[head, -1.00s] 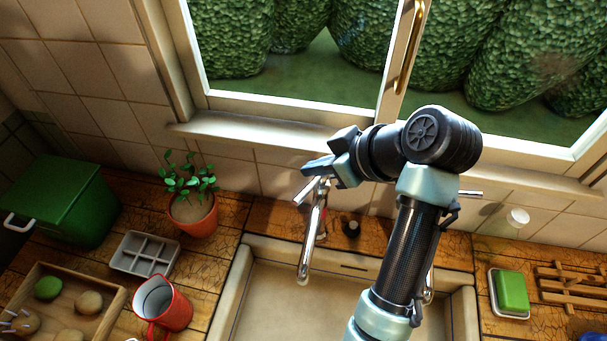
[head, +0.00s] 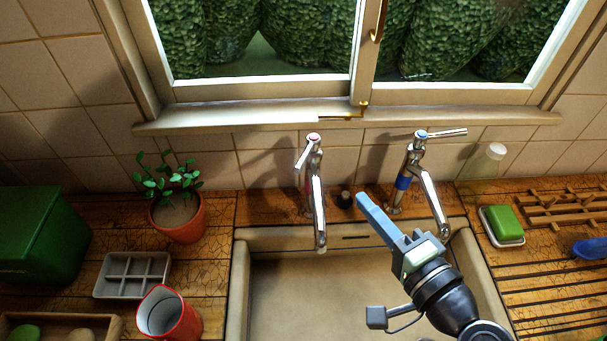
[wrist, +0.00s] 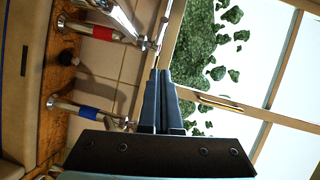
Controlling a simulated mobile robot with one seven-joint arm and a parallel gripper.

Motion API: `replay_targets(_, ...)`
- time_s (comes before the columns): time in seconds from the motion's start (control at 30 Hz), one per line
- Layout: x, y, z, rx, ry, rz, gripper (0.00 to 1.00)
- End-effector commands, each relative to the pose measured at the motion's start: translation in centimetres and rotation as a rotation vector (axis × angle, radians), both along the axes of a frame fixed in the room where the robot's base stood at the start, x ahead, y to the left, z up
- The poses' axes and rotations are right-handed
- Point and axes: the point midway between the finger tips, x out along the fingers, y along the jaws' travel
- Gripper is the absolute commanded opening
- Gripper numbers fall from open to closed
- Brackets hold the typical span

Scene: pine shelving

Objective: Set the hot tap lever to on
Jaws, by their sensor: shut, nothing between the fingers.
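The hot tap (head: 318,205) is the left chrome tap at the back of the sink, with a red mark on top. Its lever (head: 305,156) points toward the front left. In the wrist view, the red band (wrist: 103,33) of this tap shows at the upper left. My gripper (head: 363,199) is shut and empty. It is over the sink, to the right of the hot tap's spout and apart from it, lower than the lever. Its closed fingers also show in the wrist view (wrist: 160,75).
The cold tap (head: 402,182), with a blue band, stands right of my gripper, its lever pointing right. A dark plug (head: 344,199) sits between the taps. A potted plant (head: 178,215) stands left. The sink (head: 300,290) is empty where visible.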

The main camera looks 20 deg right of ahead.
Motion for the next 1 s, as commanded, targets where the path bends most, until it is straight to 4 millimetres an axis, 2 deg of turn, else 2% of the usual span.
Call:
replay_targets(0.4,8.6,1.3,-0.8,-0.002,0.002,0.008,0.00)
replay_targets(0.63,10.4,3.8,-1.6,-0.002,0.004,0.009,0.00)
replay_targets(1.0,10.8,4.4,-2.0,-0.005,0.002,0.005,0.00)
